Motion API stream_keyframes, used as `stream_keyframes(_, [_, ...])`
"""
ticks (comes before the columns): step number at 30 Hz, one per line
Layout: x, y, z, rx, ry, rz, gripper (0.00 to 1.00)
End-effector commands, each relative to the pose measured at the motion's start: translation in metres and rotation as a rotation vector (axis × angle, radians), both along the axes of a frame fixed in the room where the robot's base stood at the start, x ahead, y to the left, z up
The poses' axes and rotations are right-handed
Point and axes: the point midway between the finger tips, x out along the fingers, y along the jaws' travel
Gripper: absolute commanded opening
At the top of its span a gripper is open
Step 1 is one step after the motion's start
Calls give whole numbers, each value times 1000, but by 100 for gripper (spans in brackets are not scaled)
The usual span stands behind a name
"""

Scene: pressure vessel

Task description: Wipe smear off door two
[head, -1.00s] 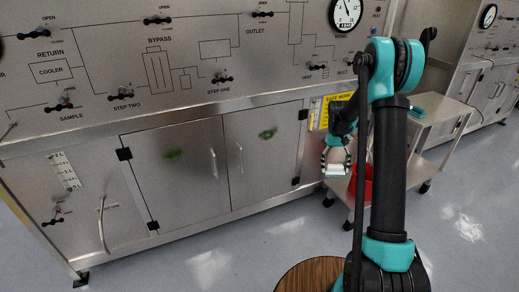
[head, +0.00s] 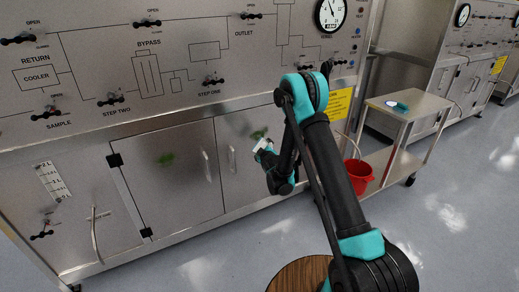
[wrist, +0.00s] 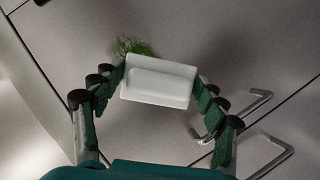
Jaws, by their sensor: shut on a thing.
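My gripper (head: 264,150) is shut on a white block (wrist: 158,84), which looks like a sponge or eraser. It is in front of the right cabinet door (head: 235,182). In the wrist view my gripper's fingers (wrist: 160,88) grip the block at both ends. A green smear (wrist: 134,47) on that door shows just beyond the block, partly hidden by it. The same smear shows in the head view (head: 257,134). I cannot tell whether the block touches the door.
Two door handles (head: 207,165) stick out where the doors meet. Valve levers (head: 112,99) line the panel above. A cart (head: 425,103) stands at right, with a teal item (head: 399,106) on top and a red bucket (head: 358,176) below.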

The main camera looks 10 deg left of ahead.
Motion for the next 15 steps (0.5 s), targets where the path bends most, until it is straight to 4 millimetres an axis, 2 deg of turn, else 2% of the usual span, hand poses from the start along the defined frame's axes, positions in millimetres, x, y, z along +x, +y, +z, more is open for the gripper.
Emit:
stream_keyframes(2, [-4, 10, 4, 16, -21, 29, 50])
stream_keyframes(6, [-3, 18, 7, 24, -35, 47, 50])
stream_keyframes(15, [19, 33, 7, 23, -33, 46, 50])
